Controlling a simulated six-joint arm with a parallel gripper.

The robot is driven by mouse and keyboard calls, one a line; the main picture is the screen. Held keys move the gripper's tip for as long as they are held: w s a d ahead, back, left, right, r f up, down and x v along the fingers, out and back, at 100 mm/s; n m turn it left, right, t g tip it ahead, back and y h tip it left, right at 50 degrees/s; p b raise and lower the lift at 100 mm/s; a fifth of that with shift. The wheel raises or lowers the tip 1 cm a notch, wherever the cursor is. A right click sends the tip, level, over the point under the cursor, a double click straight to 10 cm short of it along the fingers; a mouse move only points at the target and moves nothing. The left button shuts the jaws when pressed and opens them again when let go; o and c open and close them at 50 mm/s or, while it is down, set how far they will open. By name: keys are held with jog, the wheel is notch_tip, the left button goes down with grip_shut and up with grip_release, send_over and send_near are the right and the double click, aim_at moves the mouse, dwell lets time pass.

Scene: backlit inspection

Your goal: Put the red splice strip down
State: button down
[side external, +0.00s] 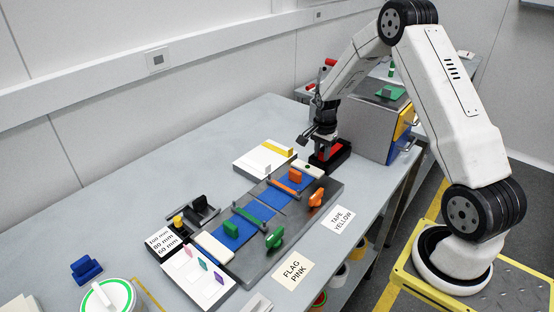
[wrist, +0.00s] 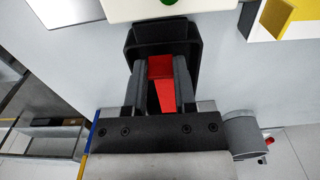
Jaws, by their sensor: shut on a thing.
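The red splice strip (wrist: 160,68) is between the two fingers of my gripper (wrist: 161,82) in the wrist view. My gripper is shut on it. A black open-topped bin (wrist: 194,48) surrounds the area by the fingertips in that view. In the side view my gripper (side external: 324,142) points down at the black bin (side external: 342,158), near the far right part of the bench. Red shows at the bin's top (side external: 324,153). Whether the strip touches the bin's floor is hidden.
A dark fixture (side external: 325,203) with blue pads, orange clamps and green clamps lies left of the bin. A white board (side external: 253,163) with a yellow strip is behind it. A grey box (side external: 365,118) stands right of the bin. The bench's back left (side external: 150,160) is clear.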

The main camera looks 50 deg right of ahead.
jog(key=shift+w+f, duration=0.1)
jog(key=shift+f, duration=1.55)
jog(key=shift+f, duration=0.15)
jog(key=shift+c, duration=2.1)
grip_release()
notch_tip(320, 180, up, 12)
jog(key=shift+r, duration=0.2)
